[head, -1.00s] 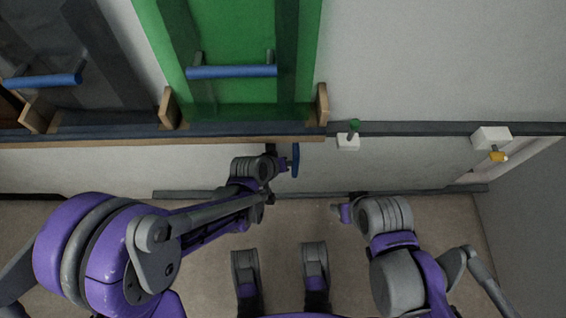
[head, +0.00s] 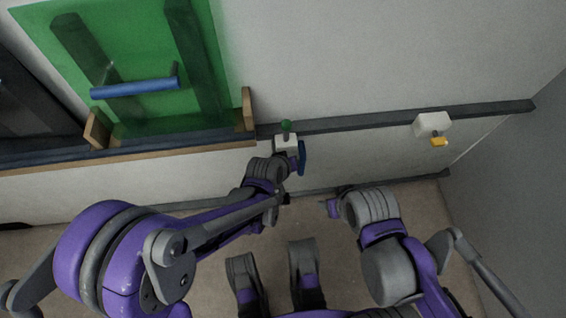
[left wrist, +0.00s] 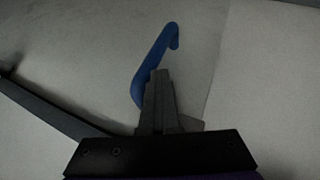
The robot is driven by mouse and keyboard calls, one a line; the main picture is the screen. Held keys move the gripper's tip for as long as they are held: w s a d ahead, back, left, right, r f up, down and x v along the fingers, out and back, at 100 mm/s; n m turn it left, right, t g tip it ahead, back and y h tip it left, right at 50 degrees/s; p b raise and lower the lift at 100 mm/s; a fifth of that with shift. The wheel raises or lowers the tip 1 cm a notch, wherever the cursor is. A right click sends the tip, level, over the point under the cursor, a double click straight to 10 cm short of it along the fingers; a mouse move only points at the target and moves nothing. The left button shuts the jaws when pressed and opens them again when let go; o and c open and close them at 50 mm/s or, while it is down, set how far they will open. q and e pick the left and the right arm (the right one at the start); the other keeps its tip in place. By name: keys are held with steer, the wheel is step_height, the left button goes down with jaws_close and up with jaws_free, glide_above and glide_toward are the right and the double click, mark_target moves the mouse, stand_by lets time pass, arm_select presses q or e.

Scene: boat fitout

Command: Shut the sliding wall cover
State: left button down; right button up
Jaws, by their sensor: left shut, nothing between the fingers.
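The wall cover (head: 345,150) appears to be the pale panel low on the wall, between an upper and a lower dark rail. Its edges are hard to make out in the head view. Its blue bar handle (head: 302,158) stands out below the white box with a green knob. My left gripper (head: 293,168) is shut and empty, with its fingers against or just beside the handle's left side. In the left wrist view the shut fingers (left wrist: 160,85) overlap the blue handle (left wrist: 155,62); contact is unclear. My right gripper (head: 333,208) hangs away from the wall, its jaws unclear.
A white box with a green knob (head: 287,143) sits on the upper rail (head: 385,117). Another white box (head: 432,124) has a yellow knob (head: 439,142). A green panel (head: 150,65) with a blue bar is upper left. A side wall (head: 510,170) closes the right.

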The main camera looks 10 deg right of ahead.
arm_select(q)
steer(key=d, duration=0.6)
steer(key=shift+s, duration=0.25)
arm_select(e)
steer(key=shift+d+r, duration=0.25)
steer(key=shift+d, duration=0.05)
arm_select(q)
steer(key=shift+r, duration=0.1)
